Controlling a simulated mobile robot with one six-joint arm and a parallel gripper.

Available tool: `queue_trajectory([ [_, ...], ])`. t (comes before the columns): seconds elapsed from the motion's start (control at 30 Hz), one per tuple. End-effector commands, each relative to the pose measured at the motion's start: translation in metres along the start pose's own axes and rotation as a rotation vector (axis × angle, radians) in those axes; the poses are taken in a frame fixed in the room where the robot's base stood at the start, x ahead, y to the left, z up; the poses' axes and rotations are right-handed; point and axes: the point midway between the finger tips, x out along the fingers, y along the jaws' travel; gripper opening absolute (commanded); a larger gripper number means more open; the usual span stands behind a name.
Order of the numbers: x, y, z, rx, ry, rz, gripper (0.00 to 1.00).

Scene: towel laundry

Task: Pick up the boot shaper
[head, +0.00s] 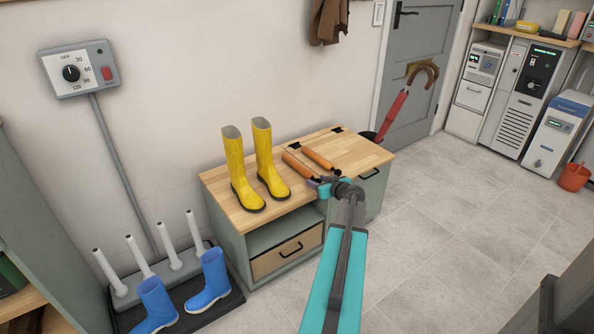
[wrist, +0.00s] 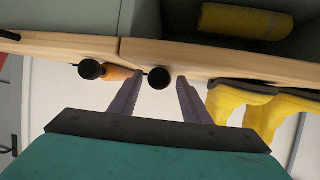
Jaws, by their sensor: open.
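Two orange rods with dark ends, which look like boot shapers, lie side by side on the wooden bench top: the left one (head: 297,166) nearer the yellow boots, the right one (head: 317,159) nearer the door. My gripper (head: 323,186) is open at the bench's front edge, by the near end of the left rod. In the upside-down wrist view, the left rod's round black end (wrist: 159,77) shows between my open fingertips (wrist: 162,79), not gripped. Its body is hidden behind that end. The right rod's black end (wrist: 90,69) is outside the fingers.
Yellow boots (head: 257,165) stand on the bench (head: 222,181), left of the rods. A yellow roll (wrist: 246,21) lies in the bench's open shelf. Blue boots (head: 209,281) are by a rack with white posts at lower left. An umbrella (head: 393,115) leans behind.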

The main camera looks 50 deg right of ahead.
Motion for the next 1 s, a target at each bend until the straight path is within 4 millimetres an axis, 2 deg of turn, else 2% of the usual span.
queue_trajectory([
  [0.23, 0.000, 0.000, 0.000, 0.000, 0.000, 0.000, 0.41],
  [0.4, 0.000, 0.000, 0.000, 0.000, 0.000, 0.000, 0.13],
  [0.5, -0.001, 0.001, 0.000, 0.001, 0.001, 0.000, 0.00],
  [0.8, -0.001, 0.001, -0.002, 0.000, 0.001, 0.001, 0.00],
  [1.0, -0.007, 0.001, -0.014, 0.001, 0.001, 0.001, 0.00],
])
